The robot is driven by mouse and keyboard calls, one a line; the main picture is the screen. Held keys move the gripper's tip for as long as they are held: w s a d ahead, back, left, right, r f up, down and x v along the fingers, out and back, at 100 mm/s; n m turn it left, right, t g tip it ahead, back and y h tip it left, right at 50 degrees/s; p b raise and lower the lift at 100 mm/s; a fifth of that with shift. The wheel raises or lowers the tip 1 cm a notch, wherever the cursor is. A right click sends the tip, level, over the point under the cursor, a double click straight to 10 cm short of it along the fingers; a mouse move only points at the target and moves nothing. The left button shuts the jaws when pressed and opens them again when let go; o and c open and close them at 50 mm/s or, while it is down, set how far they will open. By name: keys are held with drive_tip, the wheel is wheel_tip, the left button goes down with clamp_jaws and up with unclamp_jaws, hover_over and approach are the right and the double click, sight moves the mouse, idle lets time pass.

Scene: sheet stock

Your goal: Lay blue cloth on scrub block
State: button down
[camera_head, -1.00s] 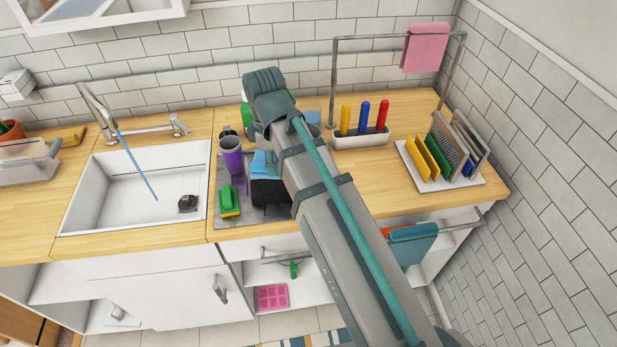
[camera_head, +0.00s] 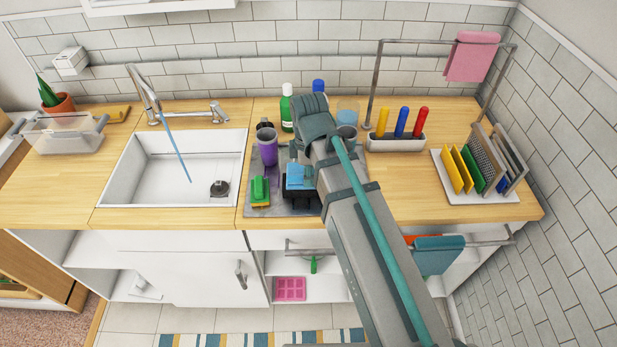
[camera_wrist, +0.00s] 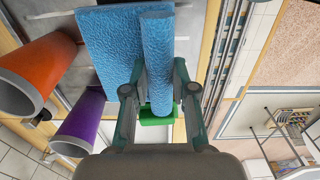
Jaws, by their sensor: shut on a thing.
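The blue cloth (camera_wrist: 112,45) is large in the wrist view, with one flat panel and a rounded fold (camera_wrist: 157,55) between the fingers. My gripper (camera_wrist: 159,72) is shut on this fold. The cloth also shows in the head view (camera_head: 297,177), right of the purple cup, partly beside my arm. The scrub block (camera_head: 260,190), green over yellow, lies on the grey mat, left of the cloth. A green block face (camera_wrist: 157,115) shows beyond the fingers in the wrist view. The cloth and block look apart in the head view. My fingertips are hidden there.
A purple cup (camera_head: 267,148) stands behind the block; an orange cup (camera_wrist: 38,75) shows beside it in the wrist view. The sink (camera_head: 180,165) is left. Brushes in a holder (camera_head: 397,143) and a board rack (camera_head: 480,190) stand right. Bare counter lies between mat and rack.

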drive_tip(key=shift+f, duration=0.9)
drive_tip(key=shift+f, duration=0.15)
drive_tip(key=c, duration=0.9)
unclamp_jaws()
drive_tip(key=shift+c, duration=0.2)
wheel_tip(320, 180, up, 12)
drive_tip(key=b, duration=0.2)
drive_tip(key=shift+r, duration=0.2)
drive_tip(key=shift+f, duration=0.1)
